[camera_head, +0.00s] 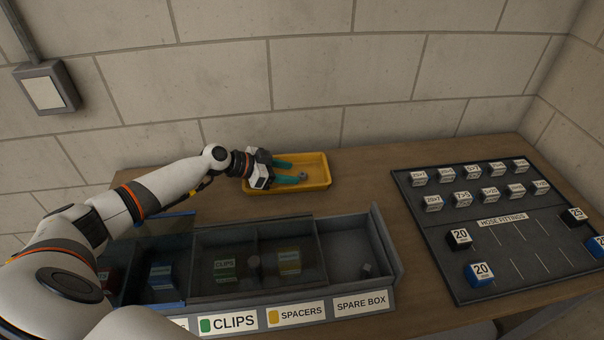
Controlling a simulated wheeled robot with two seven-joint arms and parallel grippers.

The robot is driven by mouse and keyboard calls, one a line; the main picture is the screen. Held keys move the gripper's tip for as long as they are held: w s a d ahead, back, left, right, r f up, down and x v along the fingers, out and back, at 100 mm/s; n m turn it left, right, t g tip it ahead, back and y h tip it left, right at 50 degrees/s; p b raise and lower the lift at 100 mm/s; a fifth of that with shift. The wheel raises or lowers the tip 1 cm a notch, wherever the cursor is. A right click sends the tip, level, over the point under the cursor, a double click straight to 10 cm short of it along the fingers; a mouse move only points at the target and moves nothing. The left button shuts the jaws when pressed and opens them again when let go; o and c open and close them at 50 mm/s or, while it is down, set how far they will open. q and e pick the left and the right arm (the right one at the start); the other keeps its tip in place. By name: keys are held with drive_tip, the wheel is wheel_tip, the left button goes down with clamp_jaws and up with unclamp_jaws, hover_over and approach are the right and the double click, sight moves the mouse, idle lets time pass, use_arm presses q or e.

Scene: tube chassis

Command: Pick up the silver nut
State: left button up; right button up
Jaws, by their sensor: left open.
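A small silver-grey piece, which looks like the nut (303,176), lies in the yellow tray (318,186) at the back of the table. My left gripper (297,171) reaches over the tray from the left with its two teal fingers spread apart. The nut is close to the fingertips, near the lower finger; I cannot tell whether they touch. Nothing shows held between the fingers. My right gripper is not in view.
A divided dark box (388,245) stands in front, labelled clips, spacers and spare box. A small grey piece (366,269) lies in its spare box compartment. A hose fittings board (520,242) with labelled blocks is at right. Bare table lies between tray and board.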

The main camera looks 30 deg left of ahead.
sight(305, 175)
use_arm(q)
drive_tip(key=shift+x, duration=1.55)
drive_tip(key=shift+r, duration=0.1)
clamp_jaws()
